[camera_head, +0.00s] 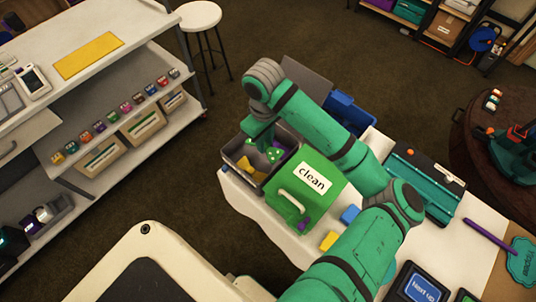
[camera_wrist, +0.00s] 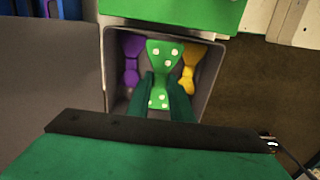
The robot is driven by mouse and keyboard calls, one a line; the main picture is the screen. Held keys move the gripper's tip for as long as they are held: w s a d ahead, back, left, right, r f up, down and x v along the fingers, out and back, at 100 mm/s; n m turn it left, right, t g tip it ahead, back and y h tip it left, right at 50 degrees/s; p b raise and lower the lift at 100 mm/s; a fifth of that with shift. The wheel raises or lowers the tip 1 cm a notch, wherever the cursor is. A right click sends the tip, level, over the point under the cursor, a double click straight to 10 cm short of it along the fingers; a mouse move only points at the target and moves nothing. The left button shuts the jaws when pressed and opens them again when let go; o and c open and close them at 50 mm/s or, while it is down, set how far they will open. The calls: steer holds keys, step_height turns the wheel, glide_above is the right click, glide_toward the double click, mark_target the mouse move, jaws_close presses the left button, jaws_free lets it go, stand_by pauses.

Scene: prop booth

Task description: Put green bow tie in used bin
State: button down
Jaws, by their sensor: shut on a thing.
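The green bow tie with white dots (camera_wrist: 164,55) is between the fingers of my gripper (camera_wrist: 166,88), which is shut on it. It hangs upright in the wrist view, over or inside a grey bin (camera_wrist: 113,75); I cannot tell how deep. A purple bow tie (camera_wrist: 131,60) lies to its left in that bin and a yellow one (camera_wrist: 190,68) to its right. In the head view my gripper (camera_head: 264,145) reaches down at the grey bin (camera_head: 236,154), beside a green panel labelled "clean" (camera_head: 300,203). No "used" label is readable.
A blue bin (camera_head: 350,112) and a grey panel (camera_head: 306,79) stand behind my arm. Yellow (camera_head: 329,241) and blue (camera_head: 350,214) blocks lie on the white table (camera_head: 252,208). A shelf unit (camera_head: 150,60) and a stool (camera_head: 199,16) stand at the left.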

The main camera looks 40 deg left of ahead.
mark_target(265, 159)
steer(key=shift+f, duration=3.85)
steer(key=shift+f, duration=0.1)
steer(key=c, duration=1.6)
jaws_free()
step_height(265, 159, up, 12)
steer(key=shift+r, duration=0.15)
